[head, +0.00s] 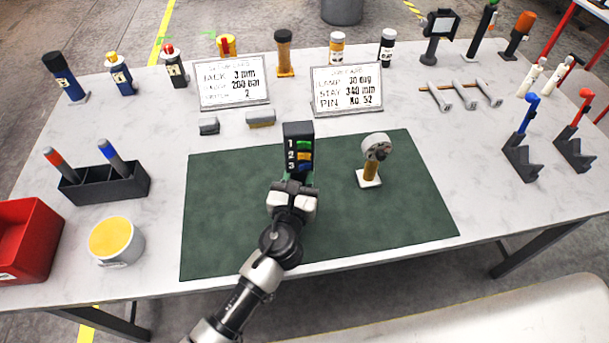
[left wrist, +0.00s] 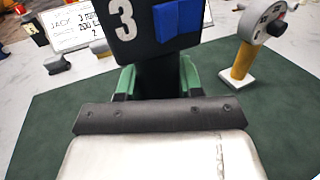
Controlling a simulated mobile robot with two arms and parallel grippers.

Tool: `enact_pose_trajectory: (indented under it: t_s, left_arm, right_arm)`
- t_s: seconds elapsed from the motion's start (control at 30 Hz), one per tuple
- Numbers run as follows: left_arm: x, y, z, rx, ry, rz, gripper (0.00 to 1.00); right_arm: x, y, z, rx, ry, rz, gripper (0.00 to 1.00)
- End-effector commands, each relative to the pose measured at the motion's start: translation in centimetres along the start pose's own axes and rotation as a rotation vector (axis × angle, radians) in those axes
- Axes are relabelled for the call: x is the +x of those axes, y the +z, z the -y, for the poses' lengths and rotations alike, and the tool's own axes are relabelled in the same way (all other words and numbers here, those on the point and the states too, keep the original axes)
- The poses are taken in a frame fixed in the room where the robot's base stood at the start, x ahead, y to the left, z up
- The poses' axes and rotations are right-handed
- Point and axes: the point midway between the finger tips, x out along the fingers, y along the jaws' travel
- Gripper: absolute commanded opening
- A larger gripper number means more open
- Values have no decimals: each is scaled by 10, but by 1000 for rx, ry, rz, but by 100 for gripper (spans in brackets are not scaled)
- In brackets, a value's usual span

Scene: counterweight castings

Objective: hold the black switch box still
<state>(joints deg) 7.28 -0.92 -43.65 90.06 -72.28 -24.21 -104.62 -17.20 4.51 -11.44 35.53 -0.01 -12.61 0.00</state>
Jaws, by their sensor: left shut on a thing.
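The black switch box (head: 299,133) stands upright on the green mat (head: 225,230), its face showing the numbers 1, 2, 3 beside green, orange and blue switches. My left gripper (head: 297,179) is shut on the lower part of the box from the front. In the left wrist view the box (left wrist: 128,22) shows its 3 and blue switch, and the green fingers of my left gripper (left wrist: 157,78) sit on both sides of its narrower lower part. The box's foot is hidden behind my gripper. My right gripper is not in view.
A round gauge on a yellow post (head: 371,170) stands on the mat just right of the box. Two text cards (head: 231,82) (head: 347,89) and two small grey blocks (head: 209,126) (head: 261,119) are behind. A yellow-topped tub (head: 116,241) and a black holder (head: 105,188) stand left. The mat's front is mostly clear.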

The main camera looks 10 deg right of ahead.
Motion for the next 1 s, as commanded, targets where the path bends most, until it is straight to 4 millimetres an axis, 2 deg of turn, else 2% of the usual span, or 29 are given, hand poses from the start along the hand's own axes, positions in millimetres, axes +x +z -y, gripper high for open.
enact_pose_trajectory:
  t_s: [1.0]
  left_arm:
    - [8,-30,-39,0,1,2,0]
  right_arm:
    - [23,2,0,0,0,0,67]
